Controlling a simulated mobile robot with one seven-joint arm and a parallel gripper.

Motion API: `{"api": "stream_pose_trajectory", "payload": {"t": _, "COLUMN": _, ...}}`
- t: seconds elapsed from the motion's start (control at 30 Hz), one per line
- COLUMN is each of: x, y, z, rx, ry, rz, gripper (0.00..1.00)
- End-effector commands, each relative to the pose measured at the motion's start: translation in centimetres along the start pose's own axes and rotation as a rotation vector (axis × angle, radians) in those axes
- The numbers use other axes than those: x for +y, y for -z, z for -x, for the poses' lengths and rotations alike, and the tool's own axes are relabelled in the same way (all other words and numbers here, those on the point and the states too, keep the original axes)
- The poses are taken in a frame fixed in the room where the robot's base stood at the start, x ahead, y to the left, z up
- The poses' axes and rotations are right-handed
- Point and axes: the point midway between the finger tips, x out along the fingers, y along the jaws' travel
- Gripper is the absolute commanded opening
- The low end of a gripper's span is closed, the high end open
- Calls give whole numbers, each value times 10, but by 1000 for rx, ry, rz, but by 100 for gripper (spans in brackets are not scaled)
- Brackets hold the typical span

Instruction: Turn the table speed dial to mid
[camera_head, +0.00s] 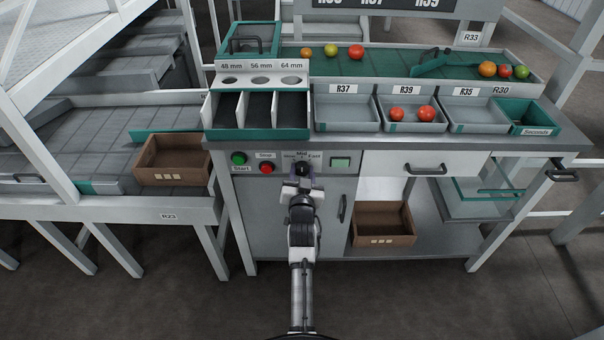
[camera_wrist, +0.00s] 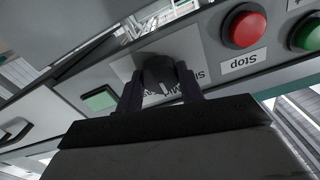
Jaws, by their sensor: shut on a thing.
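The black speed dial (camera_head: 303,169) sits on the grey control panel of the sorting table, under a label reading "Mid" at the top and "Fast" at the right. In the wrist view the dial (camera_wrist: 160,74) stands between the two dark fingers of my gripper (camera_wrist: 161,82), with a pale pointer line on its face. My gripper (camera_head: 302,177) is shut on the dial from the front. The fingers and the dial hide part of the label, and I cannot tell exactly which mark the pointer meets.
Left of the dial are the green Start button (camera_head: 239,158) and the red Stop button (camera_head: 266,168). A green rectangular switch (camera_head: 340,163) is to its right. A cabinet handle (camera_head: 343,208) and a drawer handle (camera_head: 425,169) stick out nearby. Trays with tomatoes are above.

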Motion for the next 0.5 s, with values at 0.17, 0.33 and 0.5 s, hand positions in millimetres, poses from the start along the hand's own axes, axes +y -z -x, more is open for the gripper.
{"api": "stream_pose_trajectory", "payload": {"t": 0.17, "x": -1, "y": 4, "z": -1, "rx": 7, "ry": 2, "rz": -1, "gripper": 14}}
{"api": "stream_pose_trajectory", "payload": {"t": 0.33, "x": -1, "y": 4, "z": -1, "rx": 8, "ry": 2, "rz": -1, "gripper": 40}}
{"api": "stream_pose_trajectory", "payload": {"t": 0.5, "x": -1, "y": 3, "z": -1, "rx": 5, "ry": 1, "rz": 0, "gripper": 59}}
